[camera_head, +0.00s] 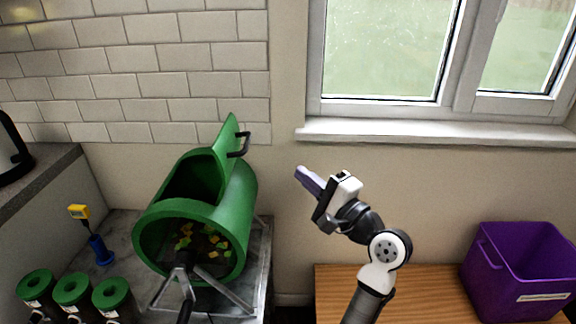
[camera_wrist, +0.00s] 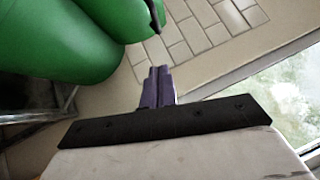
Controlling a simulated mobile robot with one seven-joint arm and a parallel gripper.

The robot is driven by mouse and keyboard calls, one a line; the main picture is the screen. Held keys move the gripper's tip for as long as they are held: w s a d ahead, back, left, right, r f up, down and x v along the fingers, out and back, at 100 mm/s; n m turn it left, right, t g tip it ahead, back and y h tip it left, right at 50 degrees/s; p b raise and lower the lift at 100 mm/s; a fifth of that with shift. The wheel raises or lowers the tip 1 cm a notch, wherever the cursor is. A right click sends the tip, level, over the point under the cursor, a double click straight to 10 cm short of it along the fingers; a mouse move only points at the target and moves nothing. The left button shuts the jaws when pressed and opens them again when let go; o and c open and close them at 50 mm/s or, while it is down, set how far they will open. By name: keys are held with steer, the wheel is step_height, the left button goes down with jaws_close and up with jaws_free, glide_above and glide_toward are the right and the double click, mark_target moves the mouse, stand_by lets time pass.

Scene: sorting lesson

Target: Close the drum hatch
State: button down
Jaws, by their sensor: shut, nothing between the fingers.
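The green drum (camera_head: 232,203) lies on its side on a metal stand, with scraps of food visible inside through its front end. Its hatch (camera_head: 228,143) stands open, tilted up from the top, with a black handle (camera_head: 241,144) on its right side. My gripper (camera_head: 302,173) is shut and empty, in the air to the right of the hatch and apart from it. In the wrist view the shut purple fingers (camera_wrist: 157,72) point toward the wall, with the green drum (camera_wrist: 60,45) at the upper left and part of the black handle (camera_wrist: 156,14) at the top.
Several green-lidded containers (camera_head: 73,288) stand at the front left, near a blue stand with a yellow-topped tool (camera_head: 79,212). A purple bin (camera_head: 517,272) sits on the wooden table (camera_head: 335,283) at right. A window sill (camera_head: 430,131) juts out behind my arm.

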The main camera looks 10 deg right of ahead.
steer(key=w+a+r+p, duration=0.2)
steer(key=w+a+p, duration=0.1)
steer(key=w+a, duration=0.4)
steer(key=shift+w+a+r, duration=0.2)
steer(key=shift+a+r, duration=0.2)
steer(key=shift+a, duration=0.25)
steer(key=shift+w+r+p, duration=0.1)
steer(key=shift+w+p, duration=0.05)
steer(key=shift+p, duration=0.15)
